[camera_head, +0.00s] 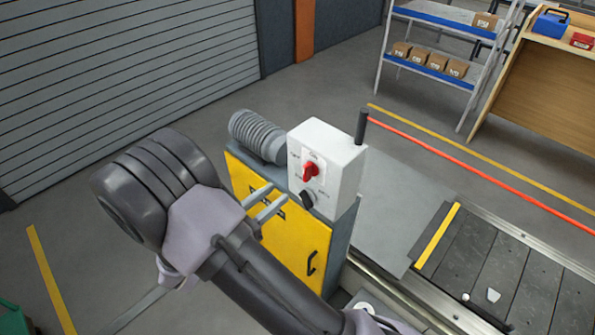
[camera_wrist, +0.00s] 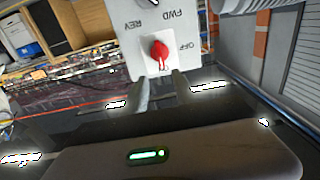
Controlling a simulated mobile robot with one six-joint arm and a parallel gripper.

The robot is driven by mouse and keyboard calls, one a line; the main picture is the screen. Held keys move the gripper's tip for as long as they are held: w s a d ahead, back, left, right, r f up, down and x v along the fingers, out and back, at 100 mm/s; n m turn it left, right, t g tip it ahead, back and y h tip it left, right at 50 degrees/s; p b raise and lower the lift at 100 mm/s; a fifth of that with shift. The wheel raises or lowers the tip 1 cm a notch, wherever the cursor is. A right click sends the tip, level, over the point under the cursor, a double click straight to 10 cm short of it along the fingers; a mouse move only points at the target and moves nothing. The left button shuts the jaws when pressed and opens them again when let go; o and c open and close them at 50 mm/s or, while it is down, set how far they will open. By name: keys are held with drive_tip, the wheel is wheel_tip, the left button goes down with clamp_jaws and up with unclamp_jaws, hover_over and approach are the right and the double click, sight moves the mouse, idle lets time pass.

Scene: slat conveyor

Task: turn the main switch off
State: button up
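The main switch is a red rotary knob (camera_head: 310,170) on the front of a white control box (camera_head: 346,172), which stands on a yellow and grey cabinet. The red knob also shows in the wrist view (camera_wrist: 159,50), where the box appears upside down with an OFF label beside the knob. I cannot tell its exact setting. A black knob (camera_head: 307,198) sits below it, near the FWD and REV labels. My gripper (camera_head: 278,193) points at the box from the left. Its two fingers (camera_wrist: 163,76) are apart and empty, close to the red knob but not around it.
The slat conveyor (camera_head: 500,270) runs at lower right. Shelves stand behind.

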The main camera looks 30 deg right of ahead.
sight(304, 171)
drive_tip(key=b+x, duration=0.1)
drive_tip(key=x, duration=0.9)
drive_tip(key=shift+w+f, duration=0.1)
drive_tip(key=shift+w, duration=0.05)
clamp_jaws()
